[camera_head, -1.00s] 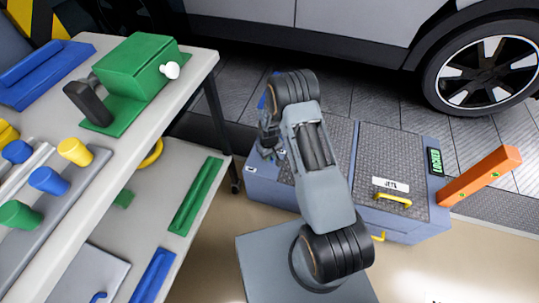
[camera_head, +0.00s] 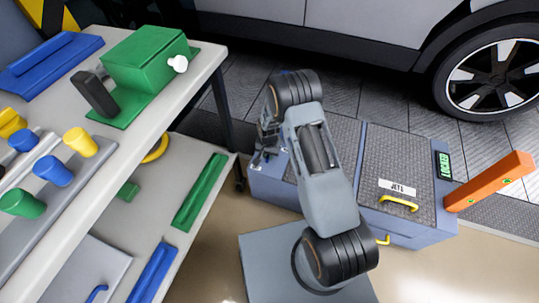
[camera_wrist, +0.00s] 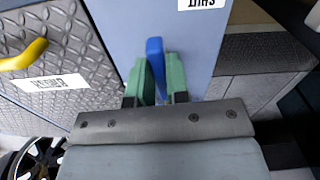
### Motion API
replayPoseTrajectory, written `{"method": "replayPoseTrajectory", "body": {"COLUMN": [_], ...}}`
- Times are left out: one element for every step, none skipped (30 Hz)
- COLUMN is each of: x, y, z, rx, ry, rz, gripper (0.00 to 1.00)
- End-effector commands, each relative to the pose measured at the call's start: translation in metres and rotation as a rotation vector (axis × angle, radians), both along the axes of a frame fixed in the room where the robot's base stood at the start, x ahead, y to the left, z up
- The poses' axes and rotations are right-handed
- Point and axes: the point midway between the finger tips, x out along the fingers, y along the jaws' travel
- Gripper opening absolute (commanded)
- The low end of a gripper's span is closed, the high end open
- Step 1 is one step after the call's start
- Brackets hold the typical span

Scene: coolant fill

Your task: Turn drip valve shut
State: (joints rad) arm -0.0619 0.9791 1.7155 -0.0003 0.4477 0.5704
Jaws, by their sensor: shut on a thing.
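The drip valve shows as a blue handle (camera_wrist: 154,48) in the wrist view, standing in front of a blue-grey panel. My gripper (camera_wrist: 158,72) has its green finger pads on both sides of this handle and is shut on it. The handle's tip sticks out past the pads; its lower part and the valve body are hidden. In the head view my gripper (camera_head: 264,152) is at the left end of the blue-grey floor cabinet (camera_head: 412,231), partly behind my arm. The handle cannot be made out there.
The cabinet's treadplate top carries a "JETS" label and yellow handle (camera_head: 399,203), with an orange post (camera_head: 490,182) at its right. A workbench (camera_head: 205,75) with a green box (camera_head: 150,62) stands left. A car (camera_head: 360,22) is behind.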

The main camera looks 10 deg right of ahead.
Motion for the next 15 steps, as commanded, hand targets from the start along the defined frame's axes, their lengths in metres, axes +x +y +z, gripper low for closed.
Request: {"method": "replayPoseTrajectory", "body": {"x": [0.0013,0.0015,0.0018,0.0019,0.0021,0.0024,0.0025,0.0026,0.0027,0.0028,0.0029,0.003,0.003,0.0031,0.0031], "y": [0.0015,0.0018,0.0023,0.0026,0.003,0.0033,0.0034,0.0036,0.0039,0.004,0.0041,0.0043,0.0044,0.0045,0.0046], "z": [0.0003,0.0003,0.0004,0.0004,0.0004,0.0005,0.0005,0.0006,0.0006,0.0007,0.0007,0.0007,0.0008,0.0008,0.0008], "rx": [0.001,0.001,0.001,0.001,0.001,0.001,0.001,0.001,0.001,0.0,0.0,0.0,0.001,0.001,0.001], "ry": [-0.003,-0.003,-0.003,-0.003,-0.003,-0.003,-0.003,-0.003,-0.003,-0.004,-0.004,-0.004,-0.004,-0.004,-0.004], "rz": [-0.016,-0.028,-0.041,-0.049,-0.058,-0.066,-0.072,-0.077,-0.083,-0.086,-0.089,-0.092,-0.093,-0.094,-0.095], "gripper": [0.0,0.0,0.0,0.0,0.0,0.0,0.0,0.0,0.0,0.0,0.0,0.0,0.0,0.0,0.0]}}
